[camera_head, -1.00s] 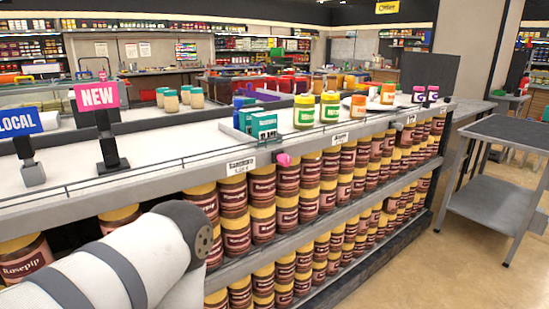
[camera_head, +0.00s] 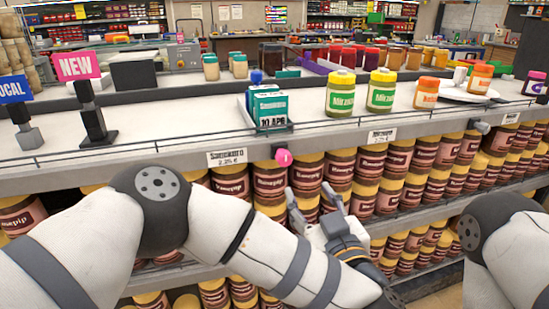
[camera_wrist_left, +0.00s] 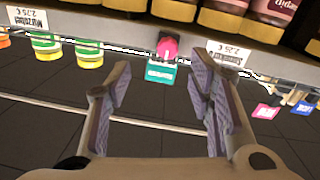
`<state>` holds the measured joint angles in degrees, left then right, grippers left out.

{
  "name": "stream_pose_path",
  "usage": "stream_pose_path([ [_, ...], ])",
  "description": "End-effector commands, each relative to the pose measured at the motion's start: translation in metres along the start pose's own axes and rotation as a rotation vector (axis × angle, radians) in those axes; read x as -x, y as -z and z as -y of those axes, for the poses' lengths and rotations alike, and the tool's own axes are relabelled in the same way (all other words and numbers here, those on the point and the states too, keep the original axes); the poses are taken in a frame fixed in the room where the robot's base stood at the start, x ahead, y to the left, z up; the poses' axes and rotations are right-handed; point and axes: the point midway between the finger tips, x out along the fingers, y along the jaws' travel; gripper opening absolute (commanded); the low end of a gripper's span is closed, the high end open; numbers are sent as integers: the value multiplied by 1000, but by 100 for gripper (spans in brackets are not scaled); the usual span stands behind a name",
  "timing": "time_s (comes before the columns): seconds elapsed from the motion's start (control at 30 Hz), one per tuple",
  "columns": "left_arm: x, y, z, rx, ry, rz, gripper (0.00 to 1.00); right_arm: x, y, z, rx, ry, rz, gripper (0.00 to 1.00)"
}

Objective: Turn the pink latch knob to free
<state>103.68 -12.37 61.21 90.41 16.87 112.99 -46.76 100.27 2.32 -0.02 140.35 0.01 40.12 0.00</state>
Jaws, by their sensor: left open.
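The pink latch knob (camera_head: 284,157) sits on the shelf's front edge, just below a teal box (camera_head: 270,107) with a date label. In the left wrist view, which shows the scene upside down, the knob (camera_wrist_left: 167,48) has a pale line on its face and lies ahead between the fingers. My left gripper (camera_head: 311,193) is open and empty, below and slightly right of the knob in the head view. Its two padded fingers (camera_wrist_left: 160,68) stand apart on either side of the knob's line, not touching it. My right gripper is out of view; only my right arm shows.
Rows of yellow-lidded jars (camera_head: 307,172) fill the shelves under the edge, close behind my left gripper. Price tags (camera_head: 227,157) and a thin rail run along the edge. Green jars (camera_head: 381,90) stand on top, right of the box. A pink sign (camera_head: 79,66) stands at left.

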Motion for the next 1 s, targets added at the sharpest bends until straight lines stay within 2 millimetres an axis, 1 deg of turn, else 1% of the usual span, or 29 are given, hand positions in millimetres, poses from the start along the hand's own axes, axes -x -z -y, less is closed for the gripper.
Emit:
stream_pose_path([
  [0.1,-1,9,1,6,41,-14,48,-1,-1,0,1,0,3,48],
  [0.17,-6,8,2,6,50,-14,48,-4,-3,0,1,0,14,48],
  [0.23,-17,4,4,5,53,-9,48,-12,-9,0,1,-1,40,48],
  [0.3,-33,3,6,4,54,-8,48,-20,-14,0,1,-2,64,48],
  [0.37,-49,7,6,5,53,-13,48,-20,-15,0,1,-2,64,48],
  [0.5,-84,8,6,6,50,-14,48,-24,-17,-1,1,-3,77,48],
  [0.63,-108,10,7,7,48,-15,48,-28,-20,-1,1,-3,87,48],
  [0.7,-115,10,7,5,46,-15,48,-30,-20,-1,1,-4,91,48],
  [0.8,-121,12,6,6,44,-17,48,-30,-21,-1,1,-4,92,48],
  [1.0,-122,13,6,6,43,-18,48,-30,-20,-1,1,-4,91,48],
])
